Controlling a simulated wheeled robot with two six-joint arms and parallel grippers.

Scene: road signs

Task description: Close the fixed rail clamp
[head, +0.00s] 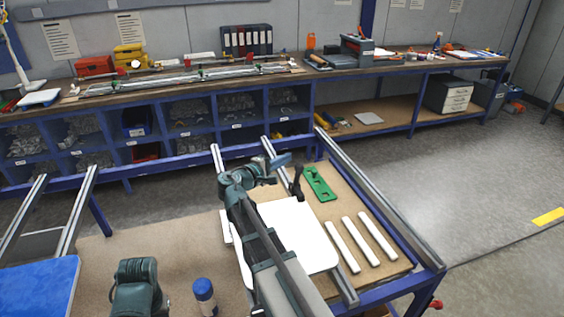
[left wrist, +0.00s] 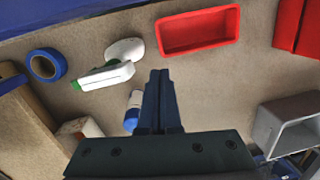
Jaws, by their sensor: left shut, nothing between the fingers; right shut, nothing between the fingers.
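A dark clamp (head: 297,183) sits on the rail beside the far right part of the white sign plate (head: 290,235). Its handle stands up at a tilt. Whether its jaw touches the plate is too small to tell. My right gripper (head: 284,159) is shut and empty, just above and left of the clamp in the head view, apparently apart from it. My right arm covers part of the plate. My left gripper (left wrist: 160,82) is shut and empty above the bench surface in the left wrist view.
A green template (head: 319,184) and white strips (head: 352,244) lie right of the plate. A blue bottle (head: 204,296) stands near the front. The left wrist view shows a red tray (left wrist: 198,32), blue tape (left wrist: 45,65), a white-and-green tool (left wrist: 108,74) and a grey bin (left wrist: 288,125).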

